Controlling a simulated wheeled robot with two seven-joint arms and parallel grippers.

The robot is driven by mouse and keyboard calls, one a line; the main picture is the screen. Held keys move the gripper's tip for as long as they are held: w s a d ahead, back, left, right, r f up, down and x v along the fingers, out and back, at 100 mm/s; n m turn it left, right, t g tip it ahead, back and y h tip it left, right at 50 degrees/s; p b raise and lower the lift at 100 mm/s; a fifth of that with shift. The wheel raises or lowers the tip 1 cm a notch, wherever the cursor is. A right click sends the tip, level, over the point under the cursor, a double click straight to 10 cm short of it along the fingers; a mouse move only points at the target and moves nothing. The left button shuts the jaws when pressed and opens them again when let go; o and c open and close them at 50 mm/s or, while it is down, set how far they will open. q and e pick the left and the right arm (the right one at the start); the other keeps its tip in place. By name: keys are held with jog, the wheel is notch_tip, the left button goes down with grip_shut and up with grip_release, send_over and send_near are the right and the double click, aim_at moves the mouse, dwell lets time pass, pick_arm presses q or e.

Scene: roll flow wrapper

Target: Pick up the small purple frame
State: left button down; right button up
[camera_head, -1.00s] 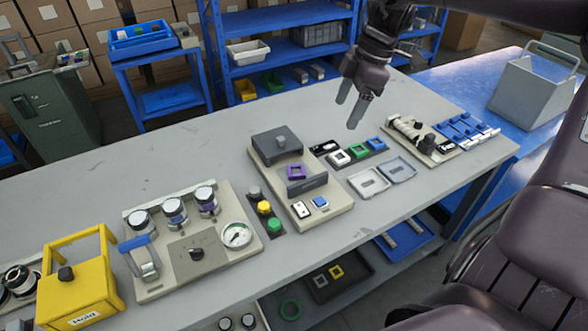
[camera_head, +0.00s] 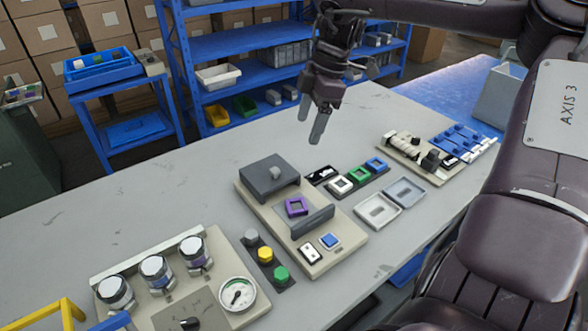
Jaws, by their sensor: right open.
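The small purple frame (camera_head: 296,206) is a square ring. It sits on the beige base of the wrapper device (camera_head: 290,235), between a dark grey block with a knob (camera_head: 269,177) and an upright dark grey plate (camera_head: 306,220). My right gripper (camera_head: 318,128) hangs above the table, behind and slightly right of the purple frame and apart from it. Its fingers point down, are apart and hold nothing. My left gripper is not in view.
A dark tray holds white, green (camera_head: 358,174) and blue frames to the right. Two grey shallow trays (camera_head: 376,210) lie in front of it. The table behind the device is clear.

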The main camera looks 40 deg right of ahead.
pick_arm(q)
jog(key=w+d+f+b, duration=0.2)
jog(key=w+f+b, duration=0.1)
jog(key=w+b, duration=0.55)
pick_arm(e)
notch_tip(320, 180, down, 11)
jog(key=b, duration=0.7)
send_near(296, 207)
jog(key=shift+w+f, duration=0.1)
jog(key=shift+a+f, duration=0.1)
jog(key=shift+f, duration=0.2)
jog(key=x, duration=0.6)
jog(key=shift+w+f, duration=0.1)
jog(key=shift+f, duration=0.3)
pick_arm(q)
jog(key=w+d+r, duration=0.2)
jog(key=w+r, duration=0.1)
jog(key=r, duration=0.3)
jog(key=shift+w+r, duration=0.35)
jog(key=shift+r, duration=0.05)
pick_arm(e)
jog(key=c, duration=1.1)
jog(key=shift+r, duration=0.1)
jog(key=shift+c, duration=0.2)
